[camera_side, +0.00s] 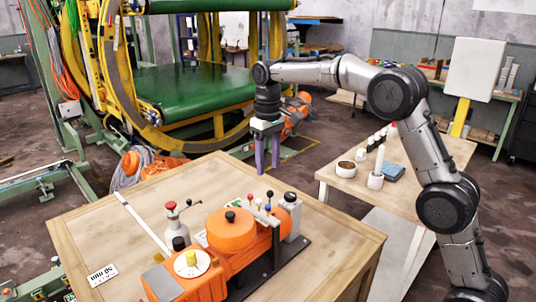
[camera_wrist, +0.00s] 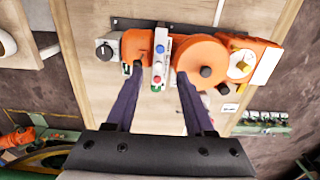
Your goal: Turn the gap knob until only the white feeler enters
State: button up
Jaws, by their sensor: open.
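My gripper (camera_side: 267,168) hangs open and empty above the far side of the orange machine (camera_side: 200,278). Its two purple fingers point down. Turnable parts include a yellow knob on a white dial (camera_side: 191,258), a black knob on an orange disc (camera_side: 230,216) and a black knob on a grey box (camera_side: 291,197). I cannot tell which one is the gap knob. No feeler is clearly seen inside a gap.
A grey bottle with a red top (camera_side: 173,217) stands left of the machine on the wooden bench (camera_side: 95,225). A side table (camera_side: 335,180) holds a brown bowl (camera_side: 346,167), a blue block (camera_side: 391,172) and white and black items. The bench's left part is mostly clear.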

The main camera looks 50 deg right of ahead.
jog(key=shift+r, duration=1.05)
jog(key=shift+r, duration=0.1)
jog(key=s+a+r+t, duration=0.1)
jog(key=s+r+t, duration=0.1)
jog(key=s+r, duration=0.55)
jog(key=s+a+r+t, duration=0.1)
jog(key=s+r, duration=0.3)
jog(key=s, duration=0.7)
jog(key=s+f+t, duration=0.2)
jog(key=s+f, duration=1.1)
jog(key=s, duration=0.2)
jog(key=shift+s+f+t, duration=0.25)
jog(key=shift+t, duration=0.05)
